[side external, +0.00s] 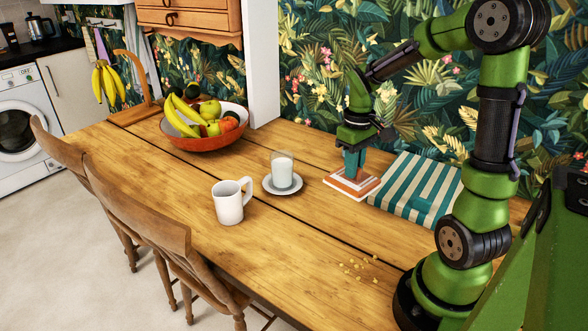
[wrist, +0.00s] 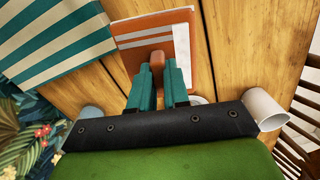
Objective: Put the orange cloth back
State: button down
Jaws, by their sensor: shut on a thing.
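The orange cloth (side external: 340,184) is a flat folded square with white stripes, lying on the wooden table below my gripper (side external: 352,176). In the wrist view the orange cloth (wrist: 136,62) lies ahead of the teal fingers. My gripper (wrist: 158,76) points down and is shut on a raised orange-brown piece at the cloth, seen between the fingertips. The side view does not clearly show whether the cloth's underside touches the table.
A green-and-white striped cloth (side external: 420,189) lies close to the right. A saucer (side external: 283,190) with a glass of milk (side external: 282,170), a white mug (side external: 230,204) and a fruit bowl (side external: 200,143) stand left. Crumbs (side external: 360,268) lie in front; the table (side external: 300,245) between is clear.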

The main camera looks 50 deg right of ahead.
aim_at(364, 178)
jog(key=shift+s+d+f+n, duration=0.35)
jog(key=shift+s+f, duration=0.2)
jog(key=shift+s, duration=0.1)
jog(key=shift+s+d+f+n, duration=0.35)
jog(key=shift+s+f, duration=0.15)
jog(key=shift+s, duration=0.1)
jog(key=shift+f+n, duration=0.3)
jog(key=shift+f, duration=0.05)
notch_tip(364, 178, down, 8)
jog(key=shift+w+r, duration=0.15)
jog(key=shift+r, duration=0.1)
jog(key=c, duration=1.1)
grip_release()
jog(key=shift+f, duration=0.15)
